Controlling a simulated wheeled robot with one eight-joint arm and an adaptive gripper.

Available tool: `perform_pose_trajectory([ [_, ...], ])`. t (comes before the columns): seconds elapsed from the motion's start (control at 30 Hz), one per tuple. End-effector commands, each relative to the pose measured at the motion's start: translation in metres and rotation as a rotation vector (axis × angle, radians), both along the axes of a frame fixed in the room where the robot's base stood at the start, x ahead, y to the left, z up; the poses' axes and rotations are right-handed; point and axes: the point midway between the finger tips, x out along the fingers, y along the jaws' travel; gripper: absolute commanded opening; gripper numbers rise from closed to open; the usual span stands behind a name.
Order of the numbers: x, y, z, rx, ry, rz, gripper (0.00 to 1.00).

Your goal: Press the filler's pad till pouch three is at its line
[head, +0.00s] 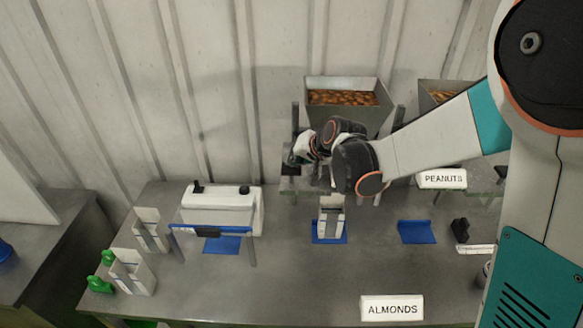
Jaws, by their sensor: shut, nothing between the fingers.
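The filler's grey hopper (372,115) holds almonds and stands at the back of the table. My gripper (294,158) is shut and empty at the filler's left side, just below the hopper. It points down near a small dark part there. I cannot tell whether this part is the pad, or whether my fingertips touch it. A white pouch with a grey band (331,218) stands upright on a blue rest (318,238) below the filler. Its number, fill line and fill level are too small to make out. My arm covers part of the filler.
Two pouches (150,230) (132,272) stand at the left beside green clips (100,285). A white sealer-like machine (222,209) with a blue bar stands left of the filler. A second hopper (432,92) is partly behind my arm. An ALMONDS sign (392,308) is in front.

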Motion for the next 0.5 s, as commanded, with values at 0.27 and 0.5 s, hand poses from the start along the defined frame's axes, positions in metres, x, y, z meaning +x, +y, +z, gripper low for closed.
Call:
perform_pose_trajectory([
  [0.27, -0.0002, 0.0001, -0.0038, 0.000, 0.001, 0.001, 0.00],
  [0.5, -0.0002, 0.0001, -0.0065, 0.000, 0.001, 0.001, 0.00],
])
